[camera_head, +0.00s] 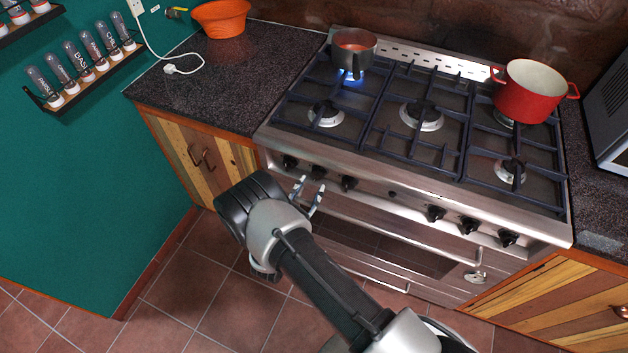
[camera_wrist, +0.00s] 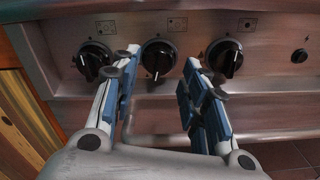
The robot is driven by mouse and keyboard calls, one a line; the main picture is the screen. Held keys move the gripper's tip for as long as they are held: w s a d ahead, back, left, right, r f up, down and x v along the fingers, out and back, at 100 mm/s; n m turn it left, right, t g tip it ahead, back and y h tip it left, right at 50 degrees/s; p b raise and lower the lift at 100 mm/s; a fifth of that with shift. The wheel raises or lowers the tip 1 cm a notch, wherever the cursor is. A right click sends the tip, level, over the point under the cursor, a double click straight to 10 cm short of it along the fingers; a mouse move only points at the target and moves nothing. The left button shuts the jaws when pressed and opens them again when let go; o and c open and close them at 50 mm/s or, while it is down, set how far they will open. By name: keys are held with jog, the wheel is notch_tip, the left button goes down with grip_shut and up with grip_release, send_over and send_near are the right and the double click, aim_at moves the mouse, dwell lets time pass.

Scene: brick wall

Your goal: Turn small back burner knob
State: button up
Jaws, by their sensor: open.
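Three black knobs show on the steel stove front in the wrist view: left (camera_wrist: 93,60), middle (camera_wrist: 158,58) and right (camera_wrist: 224,60). Each has a small burner symbol above it, too small to read for sure. The middle knob's grip bar stands near vertical. My gripper (camera_wrist: 160,68) is open and empty. Its two fingers frame the middle knob in the picture, one on each side; contact cannot be told. In the head view my gripper (camera_head: 309,184) is in front of the panel's left half, by the knob (camera_head: 318,172). Several more knobs (camera_head: 467,226) sit to the right.
A grey pot (camera_head: 352,55) stands over a blue flame (camera_head: 352,76) at the back left burner. A red pot (camera_head: 530,92) stands at the back right. The oven handle (camera_head: 385,235) runs below the knobs. Open tiled floor (camera_head: 215,300) lies in front.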

jog(key=v, duration=0.7)
dwell(0.3)
